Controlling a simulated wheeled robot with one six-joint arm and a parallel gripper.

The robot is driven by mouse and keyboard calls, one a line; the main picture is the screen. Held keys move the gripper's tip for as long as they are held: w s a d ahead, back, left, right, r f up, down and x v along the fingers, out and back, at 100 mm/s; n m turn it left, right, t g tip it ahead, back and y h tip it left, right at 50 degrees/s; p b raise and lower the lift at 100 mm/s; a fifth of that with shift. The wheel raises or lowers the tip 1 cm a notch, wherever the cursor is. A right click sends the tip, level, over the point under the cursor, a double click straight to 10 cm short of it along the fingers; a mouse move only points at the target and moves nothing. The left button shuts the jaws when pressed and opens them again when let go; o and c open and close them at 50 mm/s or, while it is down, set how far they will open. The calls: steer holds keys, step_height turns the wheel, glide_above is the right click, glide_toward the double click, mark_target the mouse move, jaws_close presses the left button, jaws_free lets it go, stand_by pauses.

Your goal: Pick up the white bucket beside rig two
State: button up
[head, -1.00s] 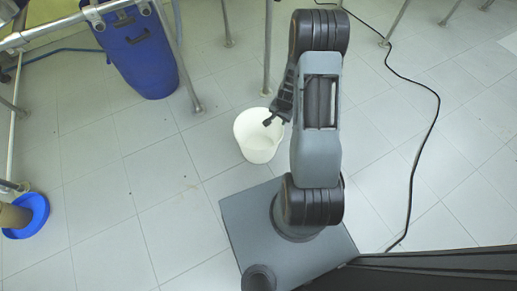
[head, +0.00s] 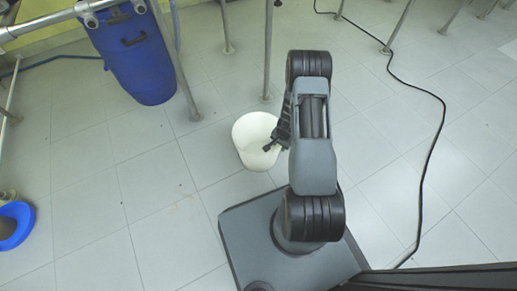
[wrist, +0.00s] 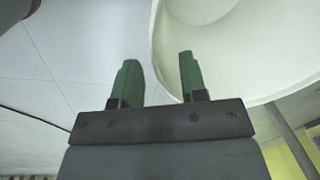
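The white bucket (head: 246,137) stands upright on the tiled floor, just left of my arm in the head view. In the wrist view the bucket (wrist: 245,60) fills the upper right, with its open mouth and rim showing. My gripper (head: 268,147) is at the bucket's right side, overlapping its rim in the head view. In the wrist view my gripper (wrist: 158,72) has its two green fingers apart with nothing held. The rim's edge shows between the fingers and the right finger overlaps the bucket. I cannot tell whether they touch or straddle the wall.
A blue barrel (head: 138,55) hangs in a metal frame at the upper left. Metal legs (head: 268,60) stand behind the bucket. A blue round container (head: 14,224) is at the left edge. A black cable (head: 437,140) runs along the floor at right. Floor left of the bucket is clear.

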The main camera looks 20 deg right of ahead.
steer(key=f+b, duration=0.1)
steer(key=f, duration=0.1)
steer(key=f+b, duration=0.2)
steer(key=f, duration=0.1)
steer(key=shift+w+a+f, duration=0.1)
steer(key=shift+w+a, duration=0.05)
steer(key=shift+w, duration=0.05)
jaws_close()
stand_by(1.2)
